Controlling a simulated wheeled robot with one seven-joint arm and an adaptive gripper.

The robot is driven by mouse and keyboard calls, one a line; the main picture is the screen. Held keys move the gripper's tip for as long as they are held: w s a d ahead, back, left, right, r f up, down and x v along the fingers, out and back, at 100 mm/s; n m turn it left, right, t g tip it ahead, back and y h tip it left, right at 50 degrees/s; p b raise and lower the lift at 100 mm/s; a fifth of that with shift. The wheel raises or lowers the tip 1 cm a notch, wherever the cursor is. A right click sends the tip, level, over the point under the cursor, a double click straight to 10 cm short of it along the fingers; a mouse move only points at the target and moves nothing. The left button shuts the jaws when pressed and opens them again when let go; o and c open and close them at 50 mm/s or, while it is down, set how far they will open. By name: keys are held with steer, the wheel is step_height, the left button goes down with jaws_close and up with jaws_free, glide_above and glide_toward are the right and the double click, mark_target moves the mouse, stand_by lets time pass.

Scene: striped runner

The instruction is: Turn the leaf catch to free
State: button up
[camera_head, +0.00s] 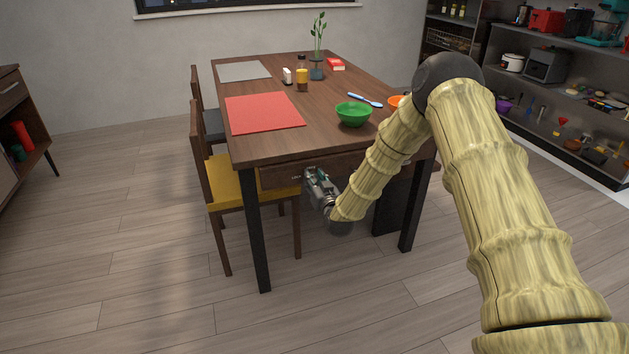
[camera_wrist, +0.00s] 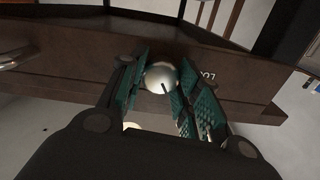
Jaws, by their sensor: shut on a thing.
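The leaf catch is a round silver knob (camera_wrist: 161,77) on the dark wooden front below the table top. A short dark line shows on its face, pointing down and slightly right in the wrist view. My gripper (camera_wrist: 160,88) has its green-padded fingers on either side of the knob and is shut on it. In the head view my gripper (camera_head: 318,183) is at the near edge of the table (camera_head: 270,146) and hides the knob. Small white lettering sits right of the knob in the wrist view, partly hidden by a finger.
A yellow-seated chair (camera_head: 256,190) stands close left of my gripper. A green bowl (camera_head: 353,114), a red mat (camera_head: 262,112) and a bottle (camera_head: 302,75) are on the table. A silver handle (camera_wrist: 14,62) is left of the knob. The floor in front is clear.

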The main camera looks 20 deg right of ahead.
steer(key=m+b, duration=0.1)
steer(key=m, duration=0.4)
steer(key=shift+d+m, duration=0.15)
steer(key=shift+m, duration=0.55)
steer(key=o, duration=1)
steer(key=s, duration=1.2)
steer(key=shift+d, duration=0.2)
